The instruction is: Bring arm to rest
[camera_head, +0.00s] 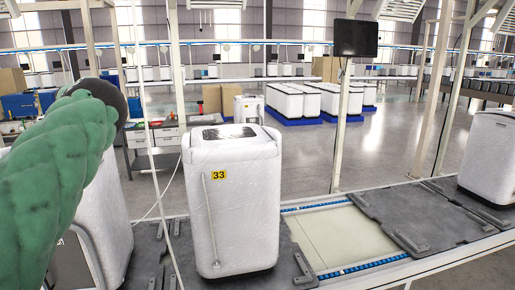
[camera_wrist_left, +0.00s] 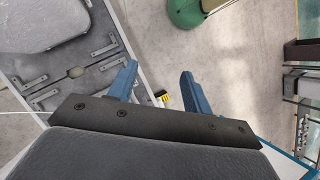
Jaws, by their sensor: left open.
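My left arm, in a green quilted cover (camera_head: 55,170), comes in from the left of the head view and is raised, bent at a dark joint. Its gripper cannot be made out there. In the left wrist view my left gripper (camera_wrist_left: 159,82) has two blue fingers spread apart. No object is held between them. A grey floor and part of a work line show beyond the fingers. A small yellow and black item shows between and beyond them, too small to identify. My right arm and gripper are not in view.
A white wrapped unit with a yellow 33 label (camera_head: 232,195) stands upright on the line ahead. Another white unit (camera_head: 107,215) is partly behind my arm. A third (camera_head: 488,155) stands at the right. Upright posts and a dark monitor (camera_head: 355,38) rise beyond. Open floor (camera_head: 400,135) lies behind the line.

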